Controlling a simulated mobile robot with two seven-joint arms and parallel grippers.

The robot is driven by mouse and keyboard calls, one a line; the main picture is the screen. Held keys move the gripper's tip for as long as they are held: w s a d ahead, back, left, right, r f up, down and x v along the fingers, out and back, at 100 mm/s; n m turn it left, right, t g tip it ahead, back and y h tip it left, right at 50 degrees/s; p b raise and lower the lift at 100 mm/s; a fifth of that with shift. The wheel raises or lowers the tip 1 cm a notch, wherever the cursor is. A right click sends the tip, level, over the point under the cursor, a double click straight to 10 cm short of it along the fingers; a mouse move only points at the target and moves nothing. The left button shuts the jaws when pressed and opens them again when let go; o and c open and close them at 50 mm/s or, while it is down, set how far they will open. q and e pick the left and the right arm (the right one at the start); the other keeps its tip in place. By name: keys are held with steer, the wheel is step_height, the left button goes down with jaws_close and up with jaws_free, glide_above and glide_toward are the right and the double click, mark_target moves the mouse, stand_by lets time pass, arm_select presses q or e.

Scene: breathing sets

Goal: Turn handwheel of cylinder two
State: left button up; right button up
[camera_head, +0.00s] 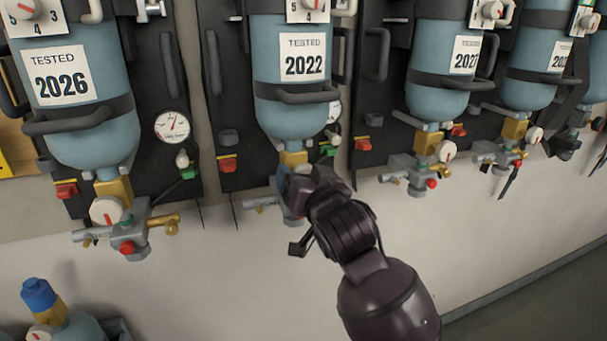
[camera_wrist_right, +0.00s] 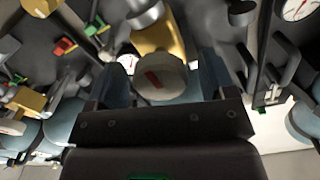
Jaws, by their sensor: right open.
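The second blue cylinder from the left (camera_head: 291,103) hangs upside down on the wall and carries a "TESTED 2022" label. Its brass valve neck (camera_head: 293,159) shows just above my right gripper (camera_head: 297,193), which hides the handwheel in the head view. In the right wrist view the pale round handwheel (camera_wrist_right: 160,76) with a red mark sits in front of the brass valve (camera_wrist_right: 157,33). The fingers of my right gripper (camera_wrist_right: 163,84) are open, one on each side of the handwheel. I cannot tell whether they touch it. My left gripper is not in view.
The "2026" cylinder (camera_head: 77,104) hangs to the left, its handwheel (camera_head: 106,211) uncovered. Further cylinders (camera_head: 440,70) hang to the right. A gauge (camera_head: 172,126) and black hoses are close by. A blue-capped cylinder (camera_head: 40,295) stands lower left. The wall below is bare.

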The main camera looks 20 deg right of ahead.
steer(key=shift+w, duration=0.15)
steer(key=c, duration=0.9)
steer(key=shift+n, duration=0.3)
steer(key=n, duration=1.1)
steer(key=shift+n, duration=0.3)
steer(key=o, duration=0.9)
